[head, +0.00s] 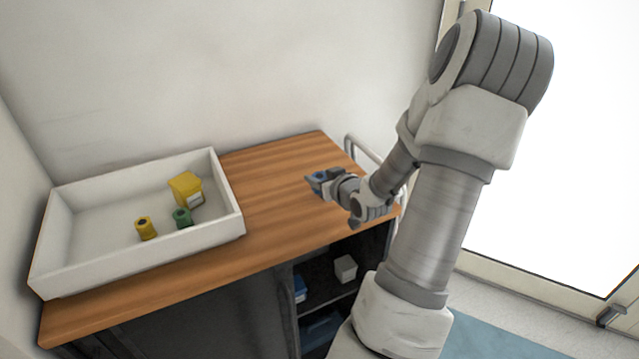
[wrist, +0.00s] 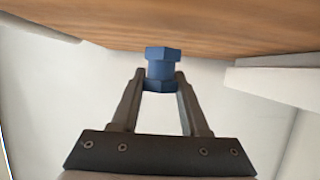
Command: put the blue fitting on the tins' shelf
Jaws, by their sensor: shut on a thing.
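My gripper (head: 317,181) is over the wooden counter top, right of the white tray. In the wrist view my gripper (wrist: 162,80) has its two fingers closed on the sides of the blue fitting (wrist: 163,65), a short piece with wider ends. The fitting also shows small and partly hidden in the head view (head: 319,175). I cannot tell whether it touches the wood. An open cabinet below the counter has a dark shelf (head: 318,292) with a white box (head: 345,268) and a blue thing (head: 300,289). I cannot make out any tins there.
The white tray (head: 238,208) on the left of the counter top (head: 270,190) holds a yellow box (head: 183,186), a yellow fitting (head: 146,229) and a green fitting (head: 182,217). A pale rail (head: 365,152) stands at the counter's right end. The counter's middle is clear.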

